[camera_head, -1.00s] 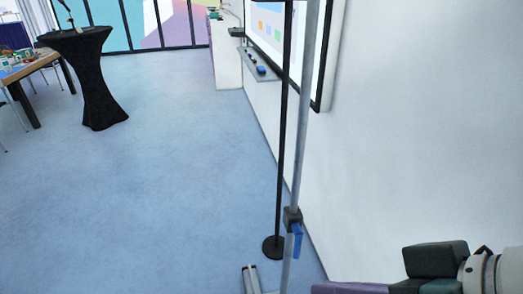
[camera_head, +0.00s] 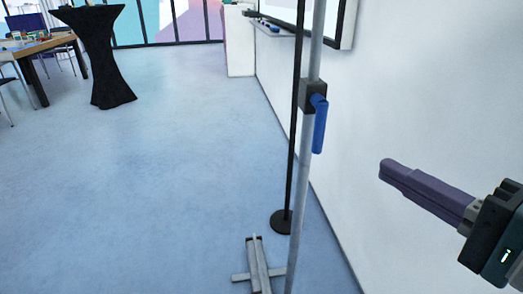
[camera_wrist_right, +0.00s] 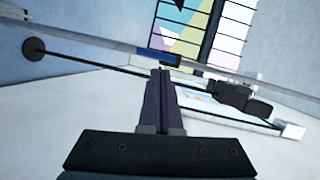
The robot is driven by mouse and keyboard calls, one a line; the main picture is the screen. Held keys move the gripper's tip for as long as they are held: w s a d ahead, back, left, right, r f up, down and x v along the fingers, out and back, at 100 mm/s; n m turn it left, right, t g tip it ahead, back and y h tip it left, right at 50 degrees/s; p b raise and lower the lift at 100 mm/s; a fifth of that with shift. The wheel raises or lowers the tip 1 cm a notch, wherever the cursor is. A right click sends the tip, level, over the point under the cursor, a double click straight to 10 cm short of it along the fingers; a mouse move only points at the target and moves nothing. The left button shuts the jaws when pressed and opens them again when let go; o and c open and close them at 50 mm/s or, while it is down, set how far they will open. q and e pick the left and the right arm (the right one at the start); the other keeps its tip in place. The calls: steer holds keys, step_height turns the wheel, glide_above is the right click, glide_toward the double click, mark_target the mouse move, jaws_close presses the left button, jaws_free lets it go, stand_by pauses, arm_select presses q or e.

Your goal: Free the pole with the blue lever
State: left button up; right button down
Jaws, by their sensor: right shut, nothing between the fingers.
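The grey pole (camera_head: 304,180) stands upright near the white wall in the head view. A dark clamp (camera_head: 313,95) sits on it, with the blue lever (camera_head: 319,125) hanging down along its right side. My right gripper (camera_head: 388,168) is right of the lever, apart from it, with its purple fingers shut and empty. In the right wrist view the shut fingers (camera_wrist_right: 160,78) point toward the pole (camera_wrist_right: 90,38), which crosses the picture; the blue lever (camera_wrist_right: 148,50) shows just beyond the fingertips. My left gripper is not in view.
A thin black post on a round base (camera_head: 283,221) stands just behind the pole. The pole's grey foot (camera_head: 258,265) is on the floor. A wall-mounted screen (camera_head: 346,25) is at top right. A black-draped table (camera_head: 108,55) is at far left; the floor between is clear.

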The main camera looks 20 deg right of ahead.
mark_target(316, 124)
arm_select(q)
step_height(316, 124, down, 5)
steer(key=b, duration=0.3)
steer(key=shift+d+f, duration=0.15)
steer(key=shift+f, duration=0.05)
arm_select(e)
steer(key=d+f+m+h, duration=0.1)
steer(key=d+f, duration=0.1)
steer(key=d+f+m+t+h, duration=0.1)
steer(key=d+f+m, duration=0.1)
steer(key=shift+s+d, duration=0.1)
steer(key=shift+s, duration=0.05)
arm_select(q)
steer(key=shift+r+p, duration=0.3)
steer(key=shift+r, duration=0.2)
arm_select(e)
steer(key=w+a, duration=0.2)
steer(key=w, duration=1.1)
steer(key=shift+a, duration=0.2)
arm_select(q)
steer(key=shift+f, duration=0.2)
arm_select(e)
steer(key=shift+a+f, duration=0.1)
steer(key=shift+f, duration=0.05)
